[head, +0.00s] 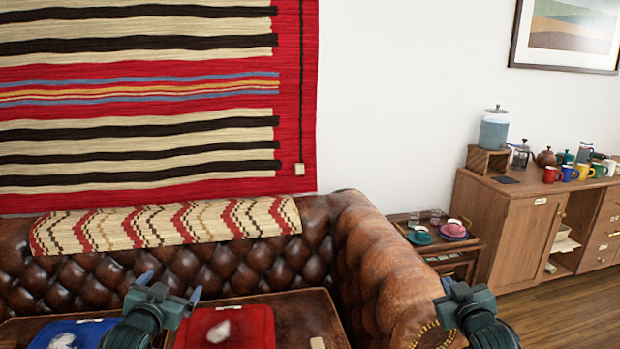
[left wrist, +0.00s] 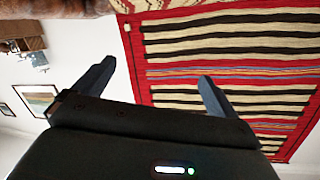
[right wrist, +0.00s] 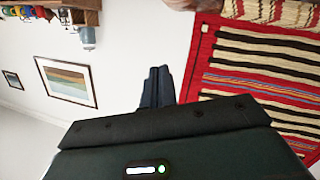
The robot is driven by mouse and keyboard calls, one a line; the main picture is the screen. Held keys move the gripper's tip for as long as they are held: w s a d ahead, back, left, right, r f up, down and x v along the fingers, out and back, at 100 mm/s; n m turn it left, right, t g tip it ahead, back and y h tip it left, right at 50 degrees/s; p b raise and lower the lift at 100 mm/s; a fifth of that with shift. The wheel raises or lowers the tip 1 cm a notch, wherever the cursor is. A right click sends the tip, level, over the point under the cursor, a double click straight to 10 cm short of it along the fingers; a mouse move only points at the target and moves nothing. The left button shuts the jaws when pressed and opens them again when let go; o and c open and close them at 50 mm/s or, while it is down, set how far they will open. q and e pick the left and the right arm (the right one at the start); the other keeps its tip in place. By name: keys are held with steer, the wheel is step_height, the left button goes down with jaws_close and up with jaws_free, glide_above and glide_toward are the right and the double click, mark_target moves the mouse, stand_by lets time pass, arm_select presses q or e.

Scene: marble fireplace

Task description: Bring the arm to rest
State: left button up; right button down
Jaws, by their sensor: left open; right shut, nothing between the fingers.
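My left gripper (head: 168,288) is low in the head view, in front of the brown leather sofa (head: 215,265). Its two fingers stand apart with nothing between them. The left wrist view shows the open fingers (left wrist: 150,85) against the white wall and the striped rug. My right gripper (head: 447,288) is low in the head view, in front of the sofa's right arm. In the right wrist view its fingers (right wrist: 158,85) are together and hold nothing.
A red cushion (head: 250,322) and a blue cushion (head: 50,334) lie on the sofa seat, each with a pale item on it. A small side table (head: 462,250) with cups stands right of the sofa. A wooden cabinet (head: 510,230) with mugs is further right.

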arm_select(q)
steer(key=s+d+f+g+h, duration=0.1)
steer(key=s+d+f+g, duration=0.1)
steer(key=s+d+f, duration=0.45)
steer(key=s+d+f+g+h, duration=0.1)
steer(key=s+d+f, duration=0.2)
steer(key=s+f, duration=0.6)
arm_select(e)
steer(key=s+a+f+g+y, duration=0.1)
steer(key=s+a+f+g, duration=0.1)
steer(key=s+a+f, duration=0.45)
steer(key=s+a+f+g+y, duration=0.1)
steer(key=s+a+f, duration=0.2)
steer(key=s+f, duration=0.6)
arm_select(q)
steer(key=s+d+f+g+h, duration=0.1)
steer(key=s+d, duration=0.2)
steer(key=s, duration=0.6)
steer(key=s+d+f+g+h, duration=0.1)
steer(key=s+d, duration=0.3)
steer(key=s, duration=0.6)
arm_select(e)
steer(key=s+a+f+g+y, duration=0.1)
steer(key=s+a, duration=0.2)
steer(key=s, duration=0.6)
steer(key=s+a+f+g+y, duration=0.1)
steer(key=s+a, duration=0.3)
steer(key=s, duration=0.6)
steer(key=shift+a+f, duration=0.1)
steer(key=shift+a, duration=0.05)
